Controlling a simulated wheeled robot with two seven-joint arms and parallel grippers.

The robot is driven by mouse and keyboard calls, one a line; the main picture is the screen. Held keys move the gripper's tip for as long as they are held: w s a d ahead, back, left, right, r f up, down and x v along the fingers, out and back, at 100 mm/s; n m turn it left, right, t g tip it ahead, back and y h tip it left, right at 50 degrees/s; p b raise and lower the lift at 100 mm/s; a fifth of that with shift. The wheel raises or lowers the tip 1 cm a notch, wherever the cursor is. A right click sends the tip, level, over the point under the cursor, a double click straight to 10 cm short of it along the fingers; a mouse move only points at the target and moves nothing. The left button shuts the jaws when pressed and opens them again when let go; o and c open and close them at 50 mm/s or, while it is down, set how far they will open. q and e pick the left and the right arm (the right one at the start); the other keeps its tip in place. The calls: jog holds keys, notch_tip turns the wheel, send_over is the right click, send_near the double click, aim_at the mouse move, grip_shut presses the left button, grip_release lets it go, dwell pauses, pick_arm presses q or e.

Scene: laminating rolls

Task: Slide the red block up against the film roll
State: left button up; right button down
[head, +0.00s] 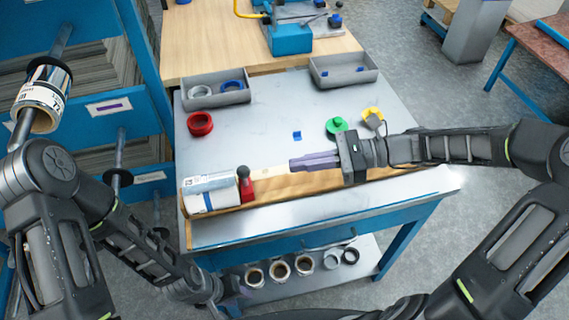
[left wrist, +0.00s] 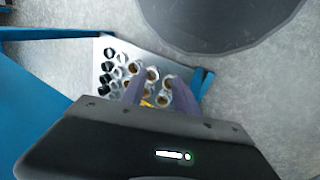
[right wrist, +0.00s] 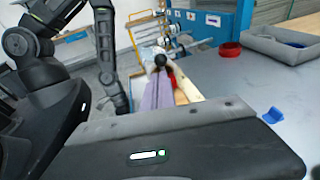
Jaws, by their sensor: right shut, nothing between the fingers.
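The film roll (head: 211,192), silvery and white with a blue band, lies along the front left of the bench. The red block (head: 247,190) with a black knob stands at its right end; I cannot tell whether they touch. The block also shows in the right wrist view (right wrist: 172,82), beyond my fingertips and partly hidden. My right gripper (head: 292,163) is shut and empty, its purple fingers pointing left towards the block, with a gap between. My left gripper (left wrist: 155,82) is open and empty, low in front of the bench, above the lower shelf.
A red ring (head: 200,123), green piece (head: 336,126) and yellow piece (head: 372,115) sit on the grey bench top (head: 270,120). Two grey bins (head: 343,72) stand at the back. The lower shelf (head: 320,278) holds several rolls. The middle bench is mostly clear.

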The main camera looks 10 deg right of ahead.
jog(key=v, duration=0.5)
jog(key=shift+d+r, duration=0.1)
jog(key=shift+d, duration=0.15)
